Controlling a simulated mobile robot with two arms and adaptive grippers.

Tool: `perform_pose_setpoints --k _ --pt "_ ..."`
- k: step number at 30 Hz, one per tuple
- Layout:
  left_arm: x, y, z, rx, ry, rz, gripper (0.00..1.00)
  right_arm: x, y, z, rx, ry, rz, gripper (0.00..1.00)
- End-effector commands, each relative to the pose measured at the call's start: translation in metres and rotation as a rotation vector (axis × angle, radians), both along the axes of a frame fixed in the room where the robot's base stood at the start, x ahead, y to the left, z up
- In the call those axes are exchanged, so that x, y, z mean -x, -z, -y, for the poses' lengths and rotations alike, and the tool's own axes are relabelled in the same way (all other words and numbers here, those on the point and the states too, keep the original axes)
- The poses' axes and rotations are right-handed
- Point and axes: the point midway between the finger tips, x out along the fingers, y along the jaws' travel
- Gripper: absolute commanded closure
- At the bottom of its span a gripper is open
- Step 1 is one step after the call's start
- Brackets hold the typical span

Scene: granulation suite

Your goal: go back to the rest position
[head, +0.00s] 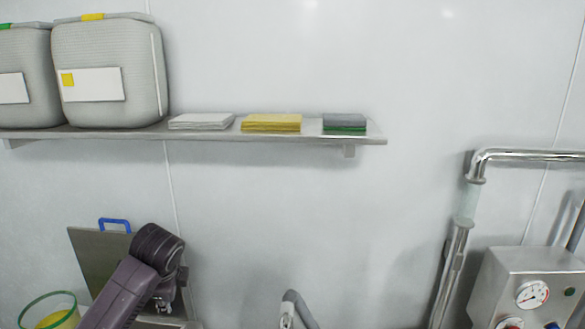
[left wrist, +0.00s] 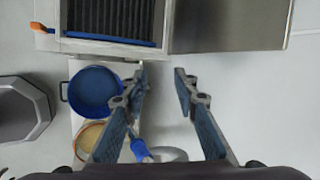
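My left arm comes up from the bottom left in the head view, with the left gripper (head: 166,303) partly hidden at the wrist's underside. In the left wrist view the left gripper (left wrist: 159,73) has its two fingers well apart, with only a pale surface between the tips. It holds nothing. My right gripper is in neither view.
A wall shelf (head: 265,137) bears two grey containers (head: 110,72) and stacked cloths. Steel piping (head: 520,155) and a gauge box (head: 530,285) stand at right. Below the left gripper are a blue pot (left wrist: 95,90), a tan-filled container (left wrist: 92,137) and a dark-ribbed unit (left wrist: 110,18).

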Motion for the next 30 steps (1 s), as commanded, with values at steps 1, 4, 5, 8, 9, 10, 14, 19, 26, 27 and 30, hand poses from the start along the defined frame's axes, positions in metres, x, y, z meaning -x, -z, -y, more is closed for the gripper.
perform_pose_setpoints --k 1,4,5,8,9,10,14,19,26,27,30 --pt "0.008 0.015 0.008 0.023 -0.009 -0.002 0.73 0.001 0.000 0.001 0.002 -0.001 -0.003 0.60" --pt "0.027 0.044 0.025 0.079 -0.049 0.001 0.73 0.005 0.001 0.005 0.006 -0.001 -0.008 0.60" --pt "0.035 0.054 0.031 0.101 -0.063 0.002 0.73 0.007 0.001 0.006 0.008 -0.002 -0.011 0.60" --pt "0.066 0.089 0.051 0.185 -0.133 0.006 0.73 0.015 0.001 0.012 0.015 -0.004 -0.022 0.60" --pt "0.079 0.101 0.059 0.221 -0.166 0.008 0.73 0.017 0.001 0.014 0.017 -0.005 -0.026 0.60" --pt "0.089 0.110 0.064 0.246 -0.192 0.009 0.73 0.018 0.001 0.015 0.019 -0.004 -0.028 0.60" --pt "0.137 0.142 0.084 0.360 -0.316 0.009 0.73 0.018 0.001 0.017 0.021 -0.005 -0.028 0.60" --pt "0.203 0.172 0.101 0.495 -0.512 0.006 0.73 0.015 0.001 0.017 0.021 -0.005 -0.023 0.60" --pt "0.285 0.188 0.106 0.631 -0.799 0.010 0.73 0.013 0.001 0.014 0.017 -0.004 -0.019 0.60" --pt "0.295 0.188 0.106 0.646 -0.841 0.011 0.73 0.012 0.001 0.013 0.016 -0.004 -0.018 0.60" --pt "0.318 0.188 0.104 0.676 -0.931 0.017 0.73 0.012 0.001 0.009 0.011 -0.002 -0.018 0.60"
